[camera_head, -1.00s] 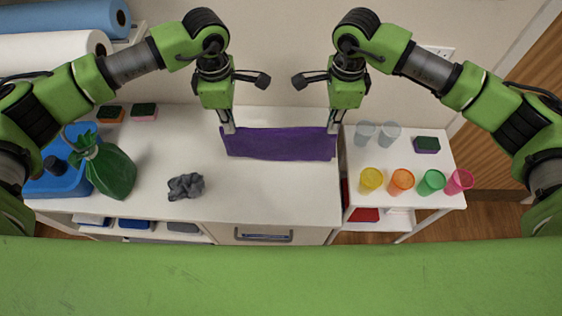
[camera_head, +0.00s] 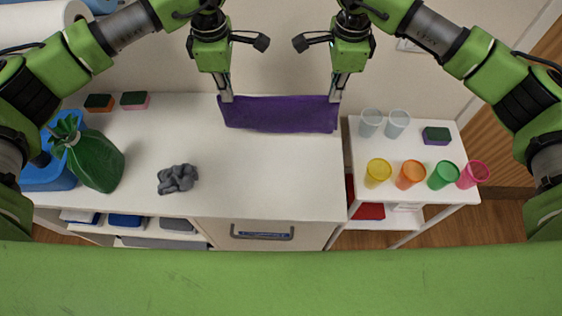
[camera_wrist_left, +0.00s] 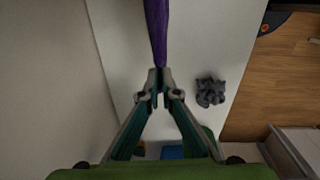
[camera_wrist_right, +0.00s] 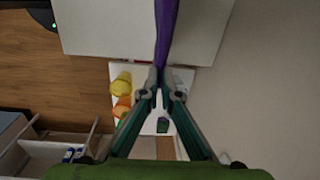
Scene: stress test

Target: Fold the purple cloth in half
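The purple cloth (camera_head: 281,114) hangs stretched between my two grippers near the back of the white counter. It shows as a wide, short band with its top edge nearly straight. My left gripper (camera_head: 227,97) is shut on its upper left corner, and my right gripper (camera_head: 335,97) is shut on its upper right corner. The cloth also shows edge-on between the fingertips in the left wrist view (camera_wrist_left: 158,30) and in the right wrist view (camera_wrist_right: 166,30). I cannot tell whether its lower edge touches the counter.
The white counter (camera_head: 270,180) is clear in front of the cloth. A crumpled grey cloth (camera_head: 178,179) and a green bag (camera_head: 95,160) lie to the left. Two sponges are at the back left. A side table (camera_head: 400,150) at right holds several cups and a sponge (camera_head: 436,136).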

